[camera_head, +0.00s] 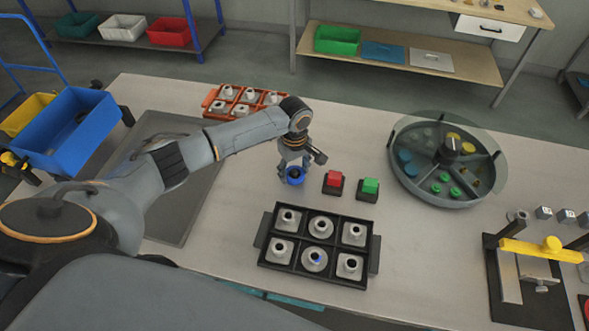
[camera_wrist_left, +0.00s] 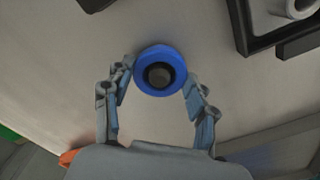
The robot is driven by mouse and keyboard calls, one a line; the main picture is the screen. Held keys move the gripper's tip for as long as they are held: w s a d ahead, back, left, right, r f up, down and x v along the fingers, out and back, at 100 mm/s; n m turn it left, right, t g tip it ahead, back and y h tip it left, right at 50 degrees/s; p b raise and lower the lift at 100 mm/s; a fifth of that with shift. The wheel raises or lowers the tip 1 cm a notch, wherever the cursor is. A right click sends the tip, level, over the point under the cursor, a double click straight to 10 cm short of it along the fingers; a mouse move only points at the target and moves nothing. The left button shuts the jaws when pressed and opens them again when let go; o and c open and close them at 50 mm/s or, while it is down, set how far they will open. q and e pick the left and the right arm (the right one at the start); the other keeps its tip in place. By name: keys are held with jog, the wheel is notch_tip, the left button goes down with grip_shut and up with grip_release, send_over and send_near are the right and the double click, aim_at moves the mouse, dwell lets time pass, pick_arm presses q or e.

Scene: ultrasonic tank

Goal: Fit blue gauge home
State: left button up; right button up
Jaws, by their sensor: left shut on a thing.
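The blue gauge (camera_head: 296,180) is a blue ring with a dark centre. My left gripper (camera_head: 294,168) is shut on it and points down over the table. In the left wrist view the blue gauge (camera_wrist_left: 160,72) shows between the two fingertips, its round face toward the camera. A black tray (camera_head: 320,231) with several grey parts in its compartments is in front of the gripper, nearer to me. The grey part at its front middle (camera_head: 315,261) has a small blue spot in its opening. Whether the gauge touches the table is hard to tell. My right gripper is not in view.
A red button (camera_head: 333,178) and a green button (camera_head: 370,186) stand just right of the gripper. A round divided tank (camera_head: 410,182) is farther right. A fixture with a yellow bar (camera_head: 530,252) stands at front right. An orange tray (camera_head: 213,96) is behind the arm.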

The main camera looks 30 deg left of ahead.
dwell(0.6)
pick_arm(q)
jog(key=o, duration=1.4)
jog(key=shift+o, duration=0.2)
notch_tip(320, 180, up, 12)
